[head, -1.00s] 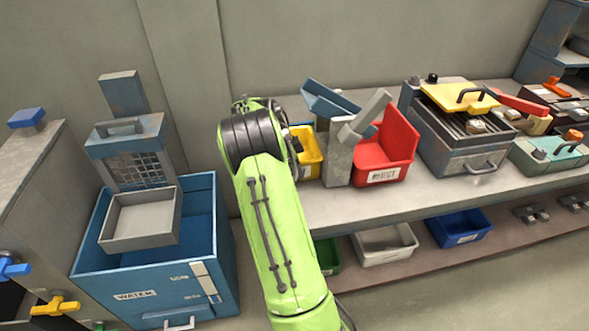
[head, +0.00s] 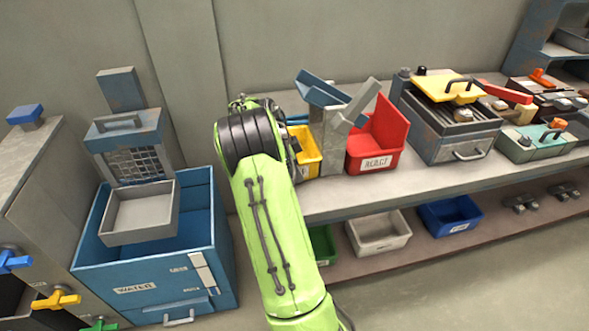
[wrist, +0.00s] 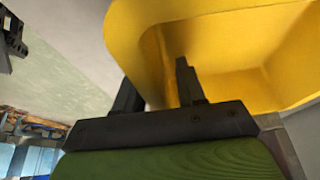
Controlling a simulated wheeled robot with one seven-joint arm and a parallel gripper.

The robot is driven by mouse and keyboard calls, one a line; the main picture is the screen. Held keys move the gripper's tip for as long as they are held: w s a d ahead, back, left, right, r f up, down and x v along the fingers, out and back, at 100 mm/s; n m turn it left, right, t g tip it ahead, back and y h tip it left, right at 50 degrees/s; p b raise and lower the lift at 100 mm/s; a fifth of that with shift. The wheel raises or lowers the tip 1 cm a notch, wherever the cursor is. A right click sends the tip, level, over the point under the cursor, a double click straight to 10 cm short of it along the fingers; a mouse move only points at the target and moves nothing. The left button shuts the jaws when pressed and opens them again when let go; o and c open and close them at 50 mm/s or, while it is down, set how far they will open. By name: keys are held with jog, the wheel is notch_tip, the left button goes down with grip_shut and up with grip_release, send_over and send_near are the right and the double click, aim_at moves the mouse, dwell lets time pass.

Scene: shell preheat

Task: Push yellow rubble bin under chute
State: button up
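The yellow bin (head: 307,158) stands on the bench beside the grey post of the chute, partly hidden behind my green arm. In the wrist view the bin (wrist: 205,20) is close up, showing its wall and part of its hollow inside. My gripper (wrist: 157,78) is at the bin's near edge, its two dark fingers apart with yellow between them. I cannot tell whether they touch it. In the head view my arm hides the gripper. The blue chute (head: 320,90) slopes above and just behind the bin.
A red bin (head: 375,150) stands right of the grey post (head: 332,150). A grill-like unit (head: 450,130) is further right. A blue water tank (head: 205,230) is left of my arm. A white bin (head: 378,235) and blue bin (head: 450,215) sit on the lower shelf.

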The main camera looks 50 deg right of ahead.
jog(key=p+v, duration=0.6)
jog(key=v, duration=0.9)
jog(key=shift+r, duration=0.3)
jog(key=shift+w+a, duration=0.1)
jog(key=shift+a, duration=0.1)
